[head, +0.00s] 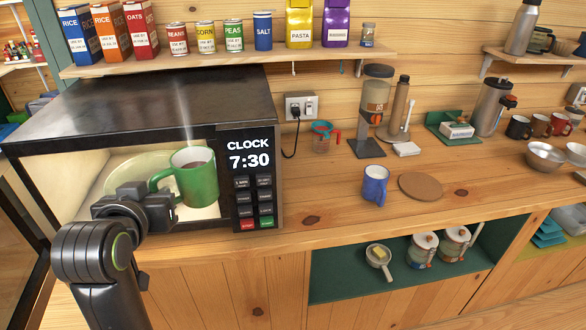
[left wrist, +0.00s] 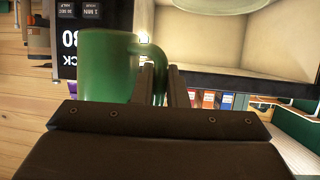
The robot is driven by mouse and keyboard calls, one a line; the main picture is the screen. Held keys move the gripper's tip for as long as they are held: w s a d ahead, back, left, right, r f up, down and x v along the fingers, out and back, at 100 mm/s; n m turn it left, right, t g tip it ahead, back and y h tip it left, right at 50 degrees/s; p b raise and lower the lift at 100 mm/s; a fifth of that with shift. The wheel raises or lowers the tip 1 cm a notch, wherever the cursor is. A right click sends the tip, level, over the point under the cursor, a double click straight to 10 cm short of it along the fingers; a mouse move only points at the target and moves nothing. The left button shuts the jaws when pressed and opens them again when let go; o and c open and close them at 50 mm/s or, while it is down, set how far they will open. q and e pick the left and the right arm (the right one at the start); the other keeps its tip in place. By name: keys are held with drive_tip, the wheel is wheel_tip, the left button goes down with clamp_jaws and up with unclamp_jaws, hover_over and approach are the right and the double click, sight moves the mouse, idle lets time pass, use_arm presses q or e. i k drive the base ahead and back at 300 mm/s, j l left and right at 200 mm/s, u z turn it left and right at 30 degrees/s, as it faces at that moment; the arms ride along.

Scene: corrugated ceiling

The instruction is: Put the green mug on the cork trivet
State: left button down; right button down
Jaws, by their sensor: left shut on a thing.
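The green mug (head: 196,178) is upright at the open front of the microwave (head: 240,110), with dark liquid inside and steam rising from it. My left gripper (head: 156,190) is shut on the mug's handle, on the mug's left side. In the left wrist view the mug (left wrist: 106,66) is beside the two fingers (left wrist: 168,84), which close around its handle. Whether the mug's base touches anything is hard to tell. The round cork trivet (head: 420,187) lies bare on the wooden counter to the right. My right gripper is not in view.
A blue mug (head: 375,185) stands on the counter just left of the trivet. A coffee grinder (head: 373,110), a measuring cup (head: 323,137) and a green tray (head: 452,130) stand behind. Metal bowls (head: 545,158) are at the far right.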

sight(416, 186)
drive_tip(key=l, duration=0.45)
drive_tip(key=i+l+z, duration=0.1)
drive_tip(key=l, duration=0.35)
drive_tip(key=l+z, duration=0.1)
drive_tip(key=l, duration=0.4)
drive_tip(key=i+l, duration=0.15)
drive_tip(key=l, duration=0.3)
drive_tip(key=l+z, duration=0.1)
drive_tip(key=l, duration=0.35)
drive_tip(key=i+l, duration=0.15)
drive_tip(key=l, duration=0.3)
drive_tip(key=z, duration=0.05)
